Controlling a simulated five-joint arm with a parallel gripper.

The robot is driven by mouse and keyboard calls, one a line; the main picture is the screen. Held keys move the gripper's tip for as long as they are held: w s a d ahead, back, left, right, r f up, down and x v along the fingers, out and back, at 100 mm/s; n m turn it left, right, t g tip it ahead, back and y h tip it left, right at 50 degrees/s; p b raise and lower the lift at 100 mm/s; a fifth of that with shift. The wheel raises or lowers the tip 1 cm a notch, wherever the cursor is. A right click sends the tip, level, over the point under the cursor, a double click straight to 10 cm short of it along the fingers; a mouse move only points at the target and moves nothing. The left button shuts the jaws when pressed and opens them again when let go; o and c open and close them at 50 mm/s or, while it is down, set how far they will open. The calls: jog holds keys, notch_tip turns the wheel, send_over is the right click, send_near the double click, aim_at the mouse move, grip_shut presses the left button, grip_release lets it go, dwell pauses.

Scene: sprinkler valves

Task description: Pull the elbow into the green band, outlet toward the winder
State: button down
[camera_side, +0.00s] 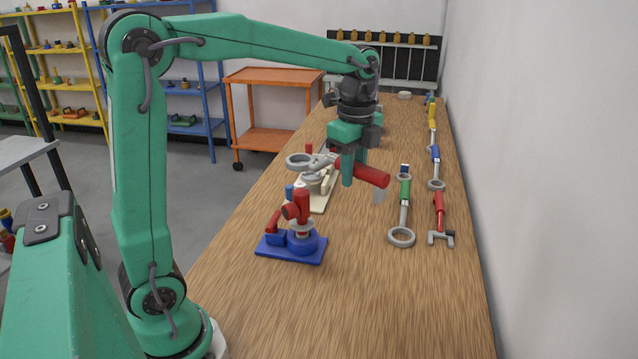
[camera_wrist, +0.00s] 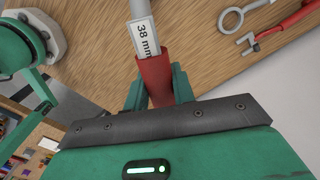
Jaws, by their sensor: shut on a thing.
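My gripper (camera_side: 357,183) is shut on the red handle (camera_side: 374,174) of a grey wrench, which is above the bench. The handle also shows between my jaws in the wrist view (camera_wrist: 154,80), beside a tag reading 38 mm (camera_wrist: 143,38). The wrench's grey ring end (camera_side: 299,160) points left, over or near a cream fixture (camera_side: 321,203); I cannot tell whether it touches anything. A red elbow-shaped fitting (camera_side: 303,203) stands upright on a round blue body and blue plate (camera_side: 279,251), in front of that fixture. I cannot make out a green band or a winder.
Several wrenches lie along the right of the wooden bench (camera_side: 350,300), among them a green-handled one (camera_side: 404,192) and a red-handled one (camera_side: 439,207). A wall (camera_side: 540,180) borders that side. The near bench is clear. An orange cart (camera_side: 265,138) stands beyond the left edge.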

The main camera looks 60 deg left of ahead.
jog(key=shift+f, duration=3.15)
jog(key=shift+f, duration=1.05)
jog(key=shift+s, duration=0.1)
jog(key=s+a+m, duration=0.2)
jog(key=s+m, duration=0.5)
jog(key=s+a+m, duration=0.3)
jog(key=s+m, duration=0.3)
jog(key=s, duration=0.2)
jog(key=shift+s+m, duration=0.2)
jog(key=shift+m, duration=0.2)
jog(key=shift+w, duration=0.1)
